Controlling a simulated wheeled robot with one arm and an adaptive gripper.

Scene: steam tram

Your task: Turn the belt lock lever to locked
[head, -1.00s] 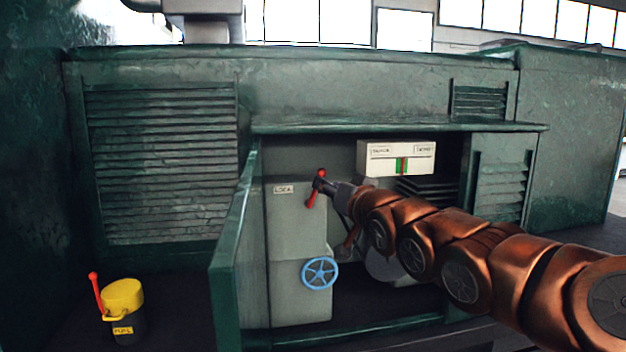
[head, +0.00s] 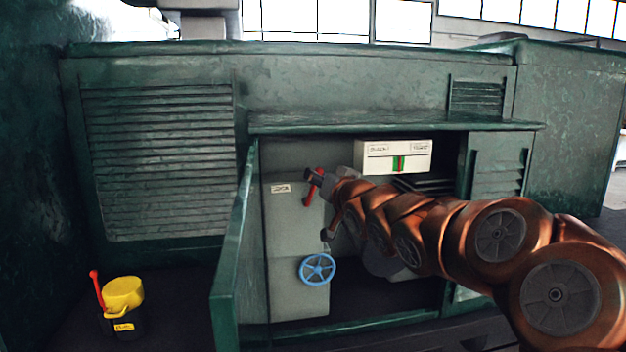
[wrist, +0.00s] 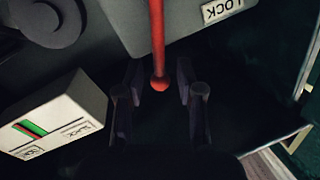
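The red belt lock lever (head: 309,192) sits on the grey panel (head: 297,235) inside the open cabinet, beside a LOCK label (head: 281,188). It slants, upper end to the right. In the wrist view the red lever (wrist: 158,45) comes down from the top and its round knob lies between the fingertips. My gripper (wrist: 159,95) is open, one finger on each side of the knob with dark gaps showing. In the head view my gripper (head: 321,182) is at the lever's upper end, partly covering the panel behind.
A white indicator box (head: 370,166) with a red and green mark is above my arm; it also shows in the wrist view (wrist: 70,105). A blue handwheel (head: 318,269) is below the lever. The open green door (head: 236,250) stands left. A yellow-topped pot (head: 122,293) is farther left.

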